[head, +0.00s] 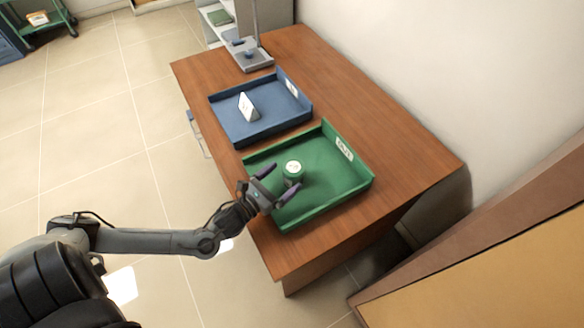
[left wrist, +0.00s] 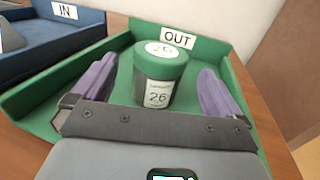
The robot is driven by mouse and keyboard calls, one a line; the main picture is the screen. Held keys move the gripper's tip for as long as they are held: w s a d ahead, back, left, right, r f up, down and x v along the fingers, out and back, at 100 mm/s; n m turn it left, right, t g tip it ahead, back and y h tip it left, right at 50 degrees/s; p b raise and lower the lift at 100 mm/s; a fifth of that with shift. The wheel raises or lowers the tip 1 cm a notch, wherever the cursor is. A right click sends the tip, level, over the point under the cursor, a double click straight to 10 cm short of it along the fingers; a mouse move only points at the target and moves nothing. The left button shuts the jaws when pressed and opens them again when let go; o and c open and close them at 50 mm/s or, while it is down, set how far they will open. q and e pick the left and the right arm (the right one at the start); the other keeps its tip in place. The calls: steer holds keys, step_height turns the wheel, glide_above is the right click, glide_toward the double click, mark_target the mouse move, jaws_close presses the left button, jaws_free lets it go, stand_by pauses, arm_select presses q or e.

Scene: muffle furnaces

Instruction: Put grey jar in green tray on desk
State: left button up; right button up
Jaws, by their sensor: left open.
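A jar (head: 293,177) stands upright on the floor of the green tray (head: 340,187) on the wooden desk. In the left wrist view the jar (left wrist: 160,77) shows a front label reading "26", and the green tray (left wrist: 118,43) carries an "OUT" sign. My left gripper (head: 284,181) is open, with its purple fingers on either side of the jar; the left wrist view shows gaps between them and the jar. My right gripper is not in view.
A blue tray (head: 233,128) marked "IN" in the left wrist view holds a white wedge-shaped piece (head: 248,107). A grey stand (head: 252,59) is at the desk's far end. The desk (head: 415,160) is bare right of the green tray, beside the wall.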

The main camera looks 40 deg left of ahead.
arm_select(q)
steer(key=shift+s+a+p, duration=0.1)
steer(key=shift+s+p, duration=0.3)
steer(key=shift+s, duration=2.2)
